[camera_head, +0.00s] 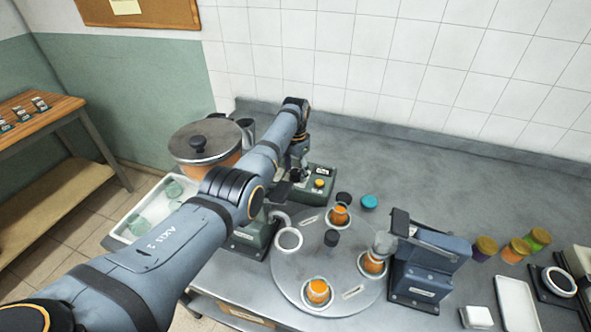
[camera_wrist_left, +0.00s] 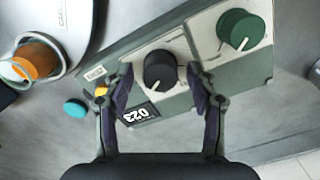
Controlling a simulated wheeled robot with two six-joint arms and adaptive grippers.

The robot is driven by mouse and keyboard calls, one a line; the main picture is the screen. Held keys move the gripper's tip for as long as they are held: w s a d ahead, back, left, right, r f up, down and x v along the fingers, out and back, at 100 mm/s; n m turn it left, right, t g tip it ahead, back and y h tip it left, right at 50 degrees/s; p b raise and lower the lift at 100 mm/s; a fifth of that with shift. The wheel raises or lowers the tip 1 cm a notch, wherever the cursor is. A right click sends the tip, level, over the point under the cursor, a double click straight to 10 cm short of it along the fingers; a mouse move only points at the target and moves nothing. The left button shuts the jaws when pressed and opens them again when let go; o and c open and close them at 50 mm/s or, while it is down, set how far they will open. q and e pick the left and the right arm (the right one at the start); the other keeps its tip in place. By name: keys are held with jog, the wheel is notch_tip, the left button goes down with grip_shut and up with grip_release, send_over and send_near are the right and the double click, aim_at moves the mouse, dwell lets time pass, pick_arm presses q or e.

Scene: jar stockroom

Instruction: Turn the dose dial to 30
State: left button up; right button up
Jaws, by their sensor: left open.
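A grey-green box (camera_head: 315,193) with a small display and a yellow button stands behind the turntable. In the left wrist view its top carries a black dial (camera_wrist_left: 160,75) with a white pointer line, and a green dial (camera_wrist_left: 240,30) beside it. A small black display (camera_wrist_left: 141,113) next to the black dial appears to read 023. My left gripper (camera_wrist_left: 159,72) is open, with one finger on each side of the black dial; I cannot tell whether they touch it. In the head view my left arm and gripper (camera_head: 290,178) hide the dials. My right gripper is not in view.
A grey turntable (camera_head: 335,268) holds several jars with orange contents. A blue machine (camera_head: 428,262) stands right of it, and a lidded pot (camera_head: 205,142) stands at the left. A teal lid (camera_head: 369,201) lies near the box. The counter behind is clear.

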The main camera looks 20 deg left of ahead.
pick_arm(q)
jog(key=c, duration=1.2)
jog(key=shift+o, duration=0.2)
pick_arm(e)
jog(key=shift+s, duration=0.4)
pick_arm(q)
jog(key=shift+r+n, duration=0.1)
jog(key=shift+n, duration=0.2)
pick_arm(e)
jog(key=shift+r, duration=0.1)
pick_arm(q)
jog(key=shift+n+p, duration=0.45)
jog(key=shift+n, duration=0.45)
jog(key=n, duration=0.4)
jog(key=shift+n+p, duration=0.3)
jog(key=shift+p, duration=0.05)
jog(key=n, duration=0.4)
jog(key=shift+w+n, duration=0.1)
jog(key=shift+n, duration=2.2)
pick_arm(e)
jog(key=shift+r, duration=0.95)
